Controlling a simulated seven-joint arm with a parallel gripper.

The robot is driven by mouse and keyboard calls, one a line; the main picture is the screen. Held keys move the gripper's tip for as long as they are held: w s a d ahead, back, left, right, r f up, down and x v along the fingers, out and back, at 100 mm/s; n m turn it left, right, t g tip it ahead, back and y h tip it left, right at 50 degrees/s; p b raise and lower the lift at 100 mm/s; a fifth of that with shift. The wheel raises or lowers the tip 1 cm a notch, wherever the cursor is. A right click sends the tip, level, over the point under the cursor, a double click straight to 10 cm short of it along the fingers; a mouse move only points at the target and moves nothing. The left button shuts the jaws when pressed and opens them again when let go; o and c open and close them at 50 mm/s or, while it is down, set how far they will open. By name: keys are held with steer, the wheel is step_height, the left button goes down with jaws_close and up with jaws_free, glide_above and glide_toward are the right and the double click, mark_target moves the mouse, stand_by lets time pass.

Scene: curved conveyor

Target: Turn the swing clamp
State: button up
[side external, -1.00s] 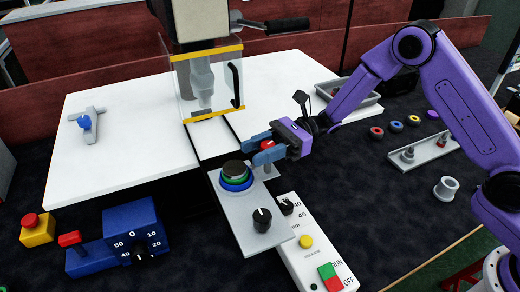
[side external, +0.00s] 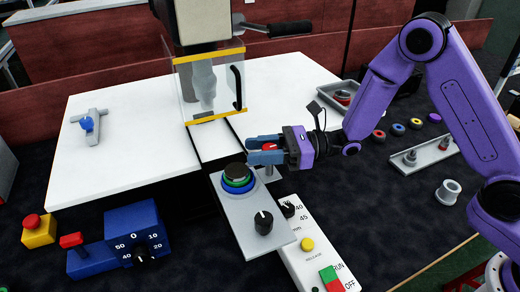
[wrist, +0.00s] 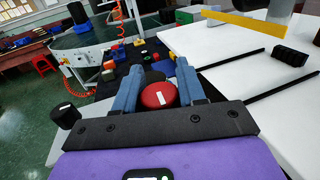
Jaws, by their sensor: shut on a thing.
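The swing clamp shows as a red round knob (side external: 270,147) with a white mark on a grey post, at the far right corner of a grey plate (side external: 236,215). In the wrist view the red knob (wrist: 158,95) sits between the two blue fingers. My gripper (side external: 250,150) lies level, fingers pointing left, and is shut on the knob; it also shows in the wrist view (wrist: 158,70). A disc stack (side external: 236,175), black on top with green and blue below, stands on the plate beside the fingertips. Any clamp arm under the knob is hidden.
A black dial (side external: 263,222) stands on the plate's near end. A white control box (side external: 318,258) with a RUN/OFF switch lies to the right. A clear guard with yellow edges (side external: 215,117) stands behind, over the white table (side external: 140,120). A blue dial box (side external: 133,235) lies left.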

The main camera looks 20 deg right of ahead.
steer(key=o, duration=1)
steer(key=shift+c, duration=0.2)
steer(key=v, duration=1.7)
steer(key=shift+d, duration=0.25)
steer(key=shift+s+r, duration=0.1)
